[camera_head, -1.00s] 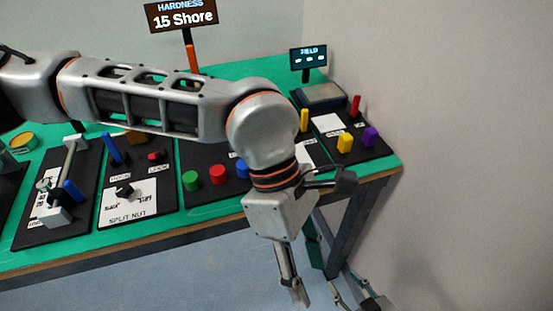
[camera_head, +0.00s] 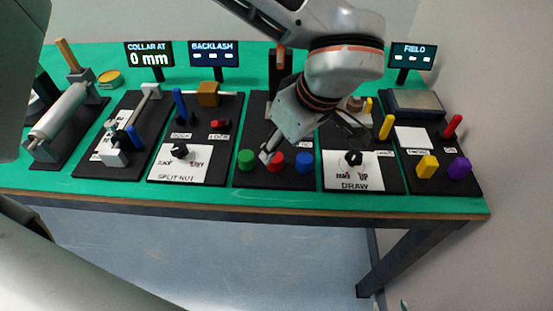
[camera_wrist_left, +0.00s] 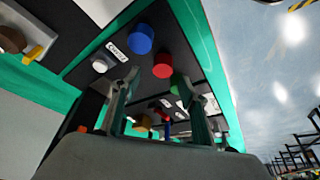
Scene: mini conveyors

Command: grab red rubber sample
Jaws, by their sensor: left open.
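The red rubber sample (camera_head: 277,164) is a short red cylinder on a black board, between a green cylinder (camera_head: 246,160) and a blue cylinder (camera_head: 304,162). My left gripper (camera_head: 314,148) is open and empty above this board, with one finger in front of the red sample's upper edge. In the left wrist view, the red sample (camera_wrist_left: 163,66) lies beyond the open fingers (camera_wrist_left: 156,88), with the blue cylinder (camera_wrist_left: 140,38) beside it. The green cylinder is partly behind a finger there. Whether a finger touches the red sample, I cannot tell. My right gripper is not in view.
A black knob (camera_head: 353,158) stands on the draw panel right of the cylinders. A yellow peg (camera_head: 387,127), a yellow block (camera_head: 427,167) and a purple block (camera_head: 459,168) stand further right. Left is the split nut panel (camera_head: 181,166). The green table edge (camera_head: 290,200) is clear in front.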

